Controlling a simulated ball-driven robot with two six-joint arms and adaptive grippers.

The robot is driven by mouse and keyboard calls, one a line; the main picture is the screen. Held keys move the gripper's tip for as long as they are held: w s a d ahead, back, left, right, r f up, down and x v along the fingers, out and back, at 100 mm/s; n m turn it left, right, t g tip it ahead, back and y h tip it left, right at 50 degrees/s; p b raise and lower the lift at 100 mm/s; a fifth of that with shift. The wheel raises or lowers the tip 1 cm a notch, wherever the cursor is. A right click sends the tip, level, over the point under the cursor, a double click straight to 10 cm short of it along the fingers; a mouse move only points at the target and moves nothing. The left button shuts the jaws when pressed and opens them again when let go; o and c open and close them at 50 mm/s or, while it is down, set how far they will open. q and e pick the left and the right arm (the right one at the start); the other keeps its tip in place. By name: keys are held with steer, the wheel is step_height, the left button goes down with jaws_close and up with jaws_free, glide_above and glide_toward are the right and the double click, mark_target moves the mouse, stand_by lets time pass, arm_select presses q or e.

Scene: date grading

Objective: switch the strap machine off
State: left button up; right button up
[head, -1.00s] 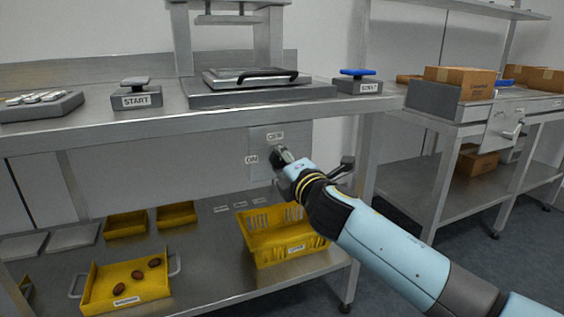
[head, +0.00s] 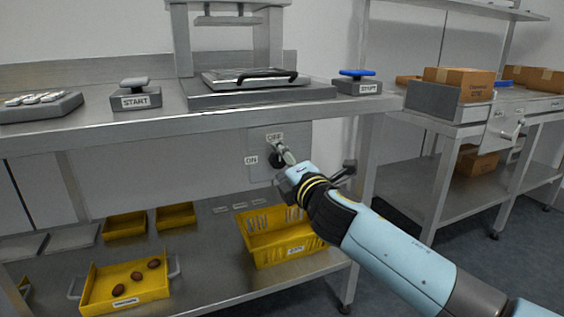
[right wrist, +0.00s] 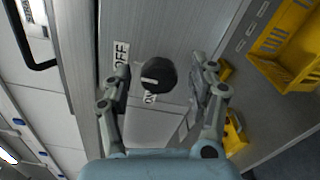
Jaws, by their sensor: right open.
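The switch is a round black knob (right wrist: 158,75) on a grey panel (head: 298,133) below the bench top. It is partly hidden behind my gripper in the head view. An OFF label (head: 274,137) sits above the knob and an ON label (head: 251,160) to its left. My right gripper (head: 283,156) is open in front of the panel. In the right wrist view its fingers stand on either side of the knob, with gaps showing. My left gripper is not in view.
On the bench top stand a START button (head: 135,95), a metal press (head: 262,90) and a blue-topped button (head: 357,82). Yellow crates (head: 290,255) and trays sit on the lower shelf. A second bench with cardboard boxes (head: 460,82) stands to the right.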

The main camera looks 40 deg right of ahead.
steer(key=v, duration=1.1)
steer(key=shift+s+a, duration=0.1)
steer(key=s+f+m+g+p, duration=0.25)
steer(key=s+f, duration=0.25)
steer(key=f, duration=0.5)
steer(key=s+d+f+m+g+y+p, duration=0.1)
steer(key=s+f+m+g+p, duration=0.2)
steer(key=s+f, duration=0.45)
steer(key=s+f+m+g+p, duration=0.2)
steer(key=s+f+g+p, duration=0.15)
steer(key=f, duration=0.75)
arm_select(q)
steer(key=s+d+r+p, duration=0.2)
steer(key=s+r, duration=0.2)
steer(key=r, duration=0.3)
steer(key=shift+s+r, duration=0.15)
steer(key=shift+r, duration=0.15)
arm_select(e)
steer(key=s+a+f+m+g+y, duration=0.1)
steer(key=s+f+m+g, duration=0.3)
steer(key=s, duration=1.1)
steer(key=s+a+f+m+g+y, duration=0.1)
steer(key=s+a+f+m+g, duration=0.2)
steer(key=s+f+m, duration=0.4)
steer(key=s+f+g, duration=0.1)
steer(key=s+f, duration=0.1)
steer(key=s, duration=0.6)
steer(key=shift+s, duration=0.4)
